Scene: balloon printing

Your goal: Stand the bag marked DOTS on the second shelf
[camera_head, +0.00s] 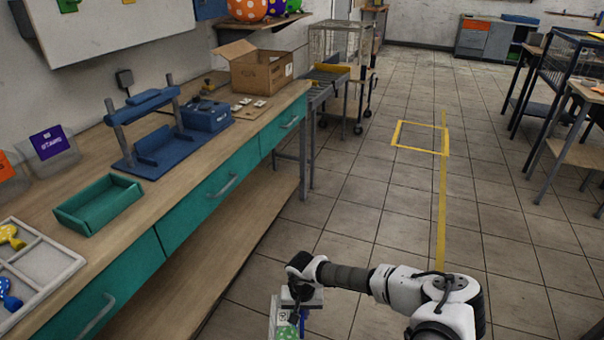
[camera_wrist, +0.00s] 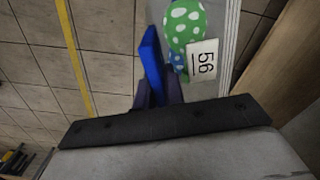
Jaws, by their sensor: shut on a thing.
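My gripper (camera_head: 302,316) is low in the head view, in front of the bench and over the floor side. It is shut on a clear bag (camera_head: 283,324) that hangs at the bottom edge, partly cut off. In the wrist view the bag (camera_wrist: 185,25) shows a green balloon with white dots, a bit of blue, and a white card reading 56. I cannot read the word DOTS on it. A blue strip lies along the dark fingers (camera_wrist: 157,92). I cannot tell which shelf is the second; a wall shelf (camera_head: 262,38) holds dotted balloons.
The wooden bench (camera_head: 150,205) with teal drawers and a low shelf runs along the left. On it are a green tray (camera_head: 98,204), a blue press (camera_head: 150,150), clear bins (camera_head: 48,150) and an open carton (camera_head: 262,72). Racks stand at right.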

